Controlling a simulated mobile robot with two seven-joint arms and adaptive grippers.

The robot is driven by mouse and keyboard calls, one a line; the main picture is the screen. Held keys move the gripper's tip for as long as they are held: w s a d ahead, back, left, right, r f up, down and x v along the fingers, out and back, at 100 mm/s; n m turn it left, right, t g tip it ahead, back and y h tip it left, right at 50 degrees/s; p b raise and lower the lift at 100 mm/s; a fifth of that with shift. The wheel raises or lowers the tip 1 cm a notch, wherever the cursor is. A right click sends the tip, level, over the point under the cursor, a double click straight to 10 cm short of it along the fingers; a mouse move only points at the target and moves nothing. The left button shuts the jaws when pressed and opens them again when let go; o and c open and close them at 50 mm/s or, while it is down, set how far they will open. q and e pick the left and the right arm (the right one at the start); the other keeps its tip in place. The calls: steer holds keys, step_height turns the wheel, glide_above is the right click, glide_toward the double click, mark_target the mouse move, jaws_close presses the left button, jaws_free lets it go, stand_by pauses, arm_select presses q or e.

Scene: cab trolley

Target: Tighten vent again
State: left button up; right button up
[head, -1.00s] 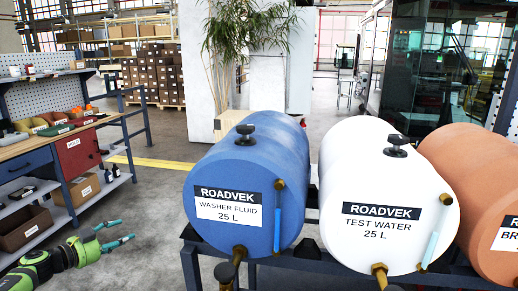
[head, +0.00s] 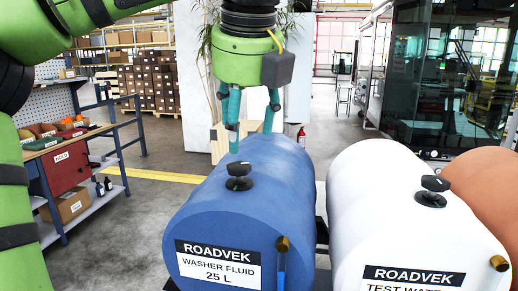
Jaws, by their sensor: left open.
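A blue drum (head: 200,222) labelled washer fluid lies on its side at the lower middle of the head view. A black vent knob (head: 239,178) stands on its top near the front end. A white drum (head: 385,185) labelled test water lies to its right, with its own black vent knob (head: 432,192). My left gripper (head: 252,140) points down over the blue drum, its teal fingers spread and empty. It appears above and behind the blue drum's vent, apart from it. My right gripper is not in view.
An orange-brown drum (head: 485,185) lies at the far right, close to the white one. A workbench (head: 75,145) with a red box (head: 68,165) stands at the left. Shelves of cartons (head: 145,85) are at the back. Open floor lies between bench and drums.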

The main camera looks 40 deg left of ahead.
mark_target(238, 165)
arm_select(q)
steer(key=x, duration=0.2)
steer(key=p+x, duration=0.1)
steer(key=x, duration=0.2)
steer(key=shift+s+a+f, duration=0.15)
steer(key=shift+a+f, duration=0.05)
steer(key=shift+f, duration=0.1)
steer(key=shift+a+f, duration=0.2)
steer(key=shift+f, duration=0.35)
steer(key=shift+c, duration=0.4)
steer(key=shift+d+r, duration=0.1)
steer(key=c, duration=1)
